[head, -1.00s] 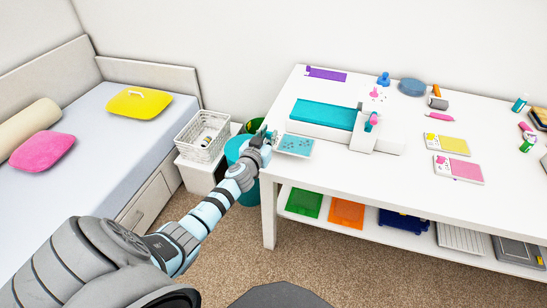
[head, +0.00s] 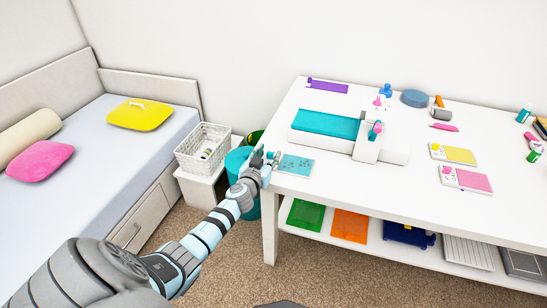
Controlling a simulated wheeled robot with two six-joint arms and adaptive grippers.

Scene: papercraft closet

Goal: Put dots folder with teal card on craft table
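The teal folder with small dark dots (head: 297,164) lies flat at the left front corner of the white craft table (head: 340,200). Its left edge is beside my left gripper (head: 267,156). The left gripper is at the table's left edge, with its fingers apart, and appears open. It partly covers the folder's left edge, so any contact there is hard to tell. My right gripper is not in view.
A white machine with a teal top (head: 330,123) stands just behind the folder. Folders with yellow (head: 460,155) and pink (head: 473,181) cards lie to the right. A white basket (head: 203,147) and teal bin (head: 238,160) stand left of the table.

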